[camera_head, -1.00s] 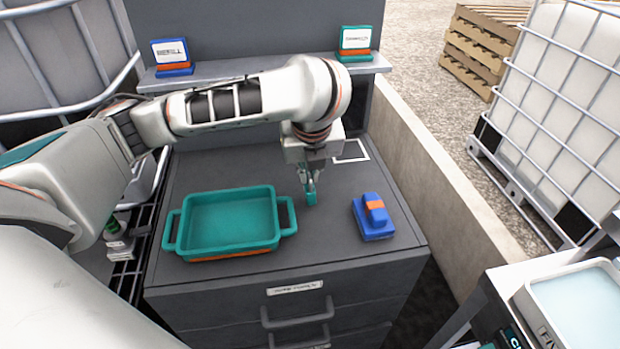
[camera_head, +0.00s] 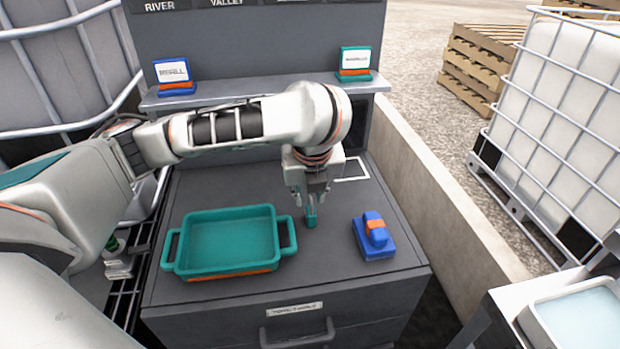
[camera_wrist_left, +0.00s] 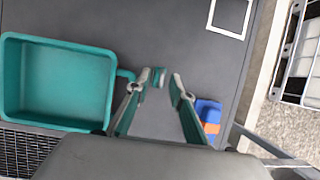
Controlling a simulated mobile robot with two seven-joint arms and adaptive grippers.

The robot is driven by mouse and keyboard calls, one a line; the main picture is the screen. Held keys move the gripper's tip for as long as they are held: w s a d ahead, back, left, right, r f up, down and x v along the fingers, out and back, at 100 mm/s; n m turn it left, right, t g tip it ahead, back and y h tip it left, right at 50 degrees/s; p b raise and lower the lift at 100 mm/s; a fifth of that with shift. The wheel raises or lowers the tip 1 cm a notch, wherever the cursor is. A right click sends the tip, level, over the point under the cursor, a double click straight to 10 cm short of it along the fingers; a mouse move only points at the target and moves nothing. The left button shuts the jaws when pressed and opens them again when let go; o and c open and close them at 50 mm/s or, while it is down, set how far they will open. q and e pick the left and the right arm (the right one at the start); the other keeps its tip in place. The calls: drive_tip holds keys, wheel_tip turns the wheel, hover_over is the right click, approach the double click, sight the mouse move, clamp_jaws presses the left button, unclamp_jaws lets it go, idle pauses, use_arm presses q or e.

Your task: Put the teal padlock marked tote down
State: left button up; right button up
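The small teal padlock shows in the left wrist view (camera_wrist_left: 158,77) between and just beyond my left fingertips. In the head view a small teal shape at the fingertips may be the padlock or the finger pads, and its marking cannot be read. My left gripper (camera_head: 310,216) points down at the dark cabinet top (camera_head: 330,262), between the teal tray and the blue padlock-like block. In the left wrist view the gripper (camera_wrist_left: 162,81) has its fingers apart, with a narrow gap visible beside the padlock. My right gripper is not in view.
The teal tray (camera_head: 277,264) stands left of the gripper; a blue block with an orange band (camera_head: 374,240) stands right. A white outlined square (camera_head: 352,170) lies behind. A shelf (camera_head: 258,94) at the back bears a blue sign (camera_head: 174,75) and a teal sign (camera_head: 355,63).

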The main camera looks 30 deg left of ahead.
use_arm(q)
drive_tip(key=p+v, duration=0.4)
drive_tip(key=v, duration=0.7)
drive_tip(key=shift+r, duration=0.2)
drive_tip(key=shift+s+d+f, duration=0.1)
drive_tip(key=shift+s, duration=0.05)
